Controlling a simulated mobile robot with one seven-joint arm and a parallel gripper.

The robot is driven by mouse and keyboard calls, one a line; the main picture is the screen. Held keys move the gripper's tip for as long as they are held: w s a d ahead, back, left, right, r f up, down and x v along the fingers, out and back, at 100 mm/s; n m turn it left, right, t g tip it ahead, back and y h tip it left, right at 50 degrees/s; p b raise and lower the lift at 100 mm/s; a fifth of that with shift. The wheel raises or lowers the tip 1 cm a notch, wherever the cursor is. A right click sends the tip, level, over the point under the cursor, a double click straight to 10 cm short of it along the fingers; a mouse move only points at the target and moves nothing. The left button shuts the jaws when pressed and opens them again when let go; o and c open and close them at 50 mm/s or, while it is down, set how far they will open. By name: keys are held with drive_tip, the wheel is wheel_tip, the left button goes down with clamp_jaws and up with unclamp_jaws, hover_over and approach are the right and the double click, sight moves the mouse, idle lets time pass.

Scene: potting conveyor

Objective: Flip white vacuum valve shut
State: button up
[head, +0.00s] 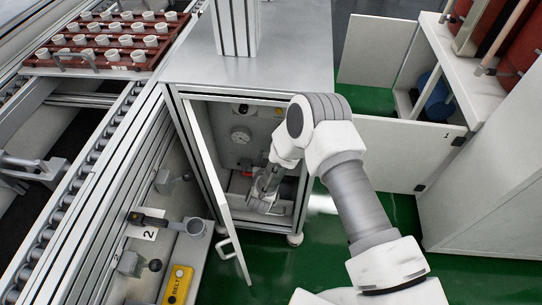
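My gripper (266,192) is inside the open cabinet under the metal table, low and near the right side of the opening. My arm comes in from the right and covers part of the interior. The gripper is small and dark here, and I cannot tell if its fingers are open or closed. A small red part (247,173) shows just left of the gripper. A round gauge (240,135) is on the cabinet's back panel above it. I cannot clearly make out the white vacuum valve; it may be hidden by my gripper or wrist.
The cabinet door (209,180) stands open on the left, with a handle near its bottom. A roller conveyor (76,190) runs along the left. A brown tray (30,66) of white pots sits at the back left. Another open white cabinet (375,150) stands right. Green floor lies between.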

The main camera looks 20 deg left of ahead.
drive_tip(key=o, duration=1.3)
drive_tip(key=shift+o, duration=0.2)
drive_tip(key=p+v, duration=0.2)
drive_tip(key=v, duration=0.5)
drive_tip(key=shift+s+p, duration=0.2)
drive_tip(key=shift+p, duration=0.1)
drive_tip(key=shift+r, duration=0.1)
